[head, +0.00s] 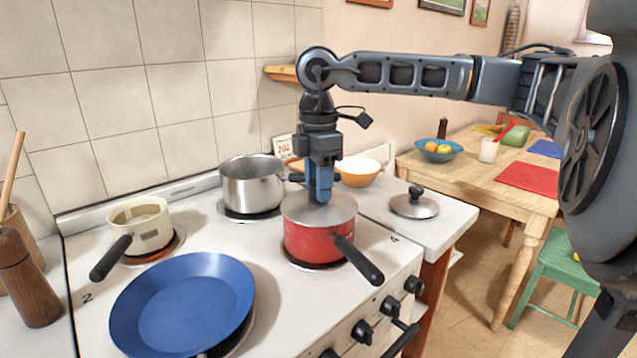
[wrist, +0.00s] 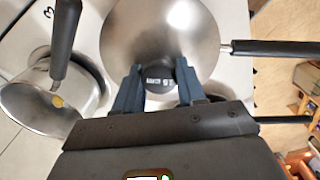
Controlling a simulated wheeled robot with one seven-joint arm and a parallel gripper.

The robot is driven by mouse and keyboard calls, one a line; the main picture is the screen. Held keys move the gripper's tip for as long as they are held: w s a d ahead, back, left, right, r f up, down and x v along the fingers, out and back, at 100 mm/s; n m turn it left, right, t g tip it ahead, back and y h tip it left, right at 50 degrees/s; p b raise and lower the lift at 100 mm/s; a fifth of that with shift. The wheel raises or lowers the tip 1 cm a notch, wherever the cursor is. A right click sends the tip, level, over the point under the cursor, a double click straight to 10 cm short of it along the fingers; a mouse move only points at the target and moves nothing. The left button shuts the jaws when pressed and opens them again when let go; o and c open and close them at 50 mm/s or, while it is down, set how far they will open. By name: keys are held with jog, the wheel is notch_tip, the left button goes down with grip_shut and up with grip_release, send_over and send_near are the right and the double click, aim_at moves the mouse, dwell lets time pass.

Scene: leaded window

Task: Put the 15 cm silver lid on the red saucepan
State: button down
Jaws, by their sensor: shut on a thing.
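A silver lid (head: 300,208) lies level over the mouth of the red saucepan (head: 305,240), whose black handle (head: 358,260) points to the front right. The lid covers the rim; I cannot tell whether a thin gap is left. My gripper (head: 319,196) points straight down and is shut on the lid's dark knob. In the wrist view the lid (wrist: 125,40) lies under my gripper (wrist: 159,78), with the knob (wrist: 160,74) between the fingers. The marking on the knob is too small to read surely. A second silver lid (head: 414,207) with a black knob lies on the counter to the right.
A steel saucepan (head: 252,187) stands close behind left, its handle reaching towards my gripper. A cream pan (head: 140,226) and a blue frying pan (head: 183,302) are on the hob's left. An orange-and-white bowl (head: 358,172) stands behind right. The counter (head: 440,229) around the second lid is clear.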

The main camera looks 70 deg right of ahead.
grip_release()
dwell(0.7)
jog(key=shift+r+p, duration=1.15)
jog(key=shift+r, duration=2.35)
